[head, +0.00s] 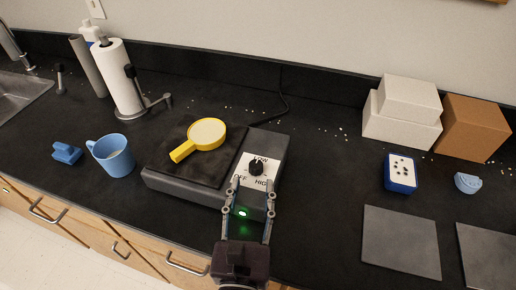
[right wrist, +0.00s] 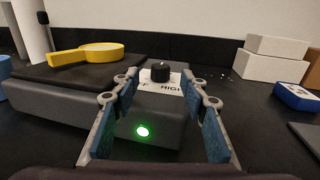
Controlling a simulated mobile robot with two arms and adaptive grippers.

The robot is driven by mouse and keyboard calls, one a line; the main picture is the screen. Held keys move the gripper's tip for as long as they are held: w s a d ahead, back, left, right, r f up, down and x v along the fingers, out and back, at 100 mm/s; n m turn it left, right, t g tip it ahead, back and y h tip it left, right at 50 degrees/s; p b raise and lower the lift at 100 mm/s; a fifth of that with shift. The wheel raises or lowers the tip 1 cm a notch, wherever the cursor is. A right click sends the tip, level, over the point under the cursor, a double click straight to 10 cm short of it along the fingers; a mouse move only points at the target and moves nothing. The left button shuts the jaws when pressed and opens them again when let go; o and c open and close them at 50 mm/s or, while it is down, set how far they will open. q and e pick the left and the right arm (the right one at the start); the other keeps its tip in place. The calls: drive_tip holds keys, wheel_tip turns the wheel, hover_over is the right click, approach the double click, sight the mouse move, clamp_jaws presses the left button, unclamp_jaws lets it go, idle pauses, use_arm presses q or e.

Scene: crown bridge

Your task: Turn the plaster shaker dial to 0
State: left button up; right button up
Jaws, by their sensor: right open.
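The plaster shaker (head: 180,186) is a dark box with a black platform on the counter. Its black dial (head: 256,167) sits on a white label marked OFF, LOW and HIGH. The dial also shows in the right wrist view (right wrist: 160,71), beyond the fingers. A green light (right wrist: 143,131) glows on the shaker's front. My right gripper (head: 254,184) is open and empty, its fingertips just in front of the dial, on either side of it and apart from it. The dial's exact pointer direction is too small to tell. My left gripper is not in view.
A yellow round mold with a handle (head: 205,135) lies on the platform. A blue mug (head: 112,158) and paper towel roll (head: 121,78) stand left. White boxes (head: 403,113), a brown box (head: 472,128), a blue block (head: 400,173) and grey plates (head: 400,240) are right.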

sight(255, 170)
drive_tip(key=shift+r, duration=0.1)
drive_tip(key=shift+w+d+r+p, duration=0.1)
drive_tip(key=shift+w+p, duration=0.2)
drive_tip(key=shift+w, duration=0.3)
drive_tip(key=shift+w+d+r+p, duration=0.1)
drive_tip(key=shift+w+p, duration=0.2)
drive_tip(key=shift+w, duration=0.25)
drive_tip(key=w, duration=0.2)
drive_tip(key=w+p, duration=0.1)
drive_tip(key=w, duration=0.1)
drive_tip(key=shift+d+f, duration=0.15)
drive_tip(key=shift+w, duration=0.25)
drive_tip(key=shift+w+d+f, duration=0.1)
drive_tip(key=shift+w, duration=0.1)
clamp_jaws()
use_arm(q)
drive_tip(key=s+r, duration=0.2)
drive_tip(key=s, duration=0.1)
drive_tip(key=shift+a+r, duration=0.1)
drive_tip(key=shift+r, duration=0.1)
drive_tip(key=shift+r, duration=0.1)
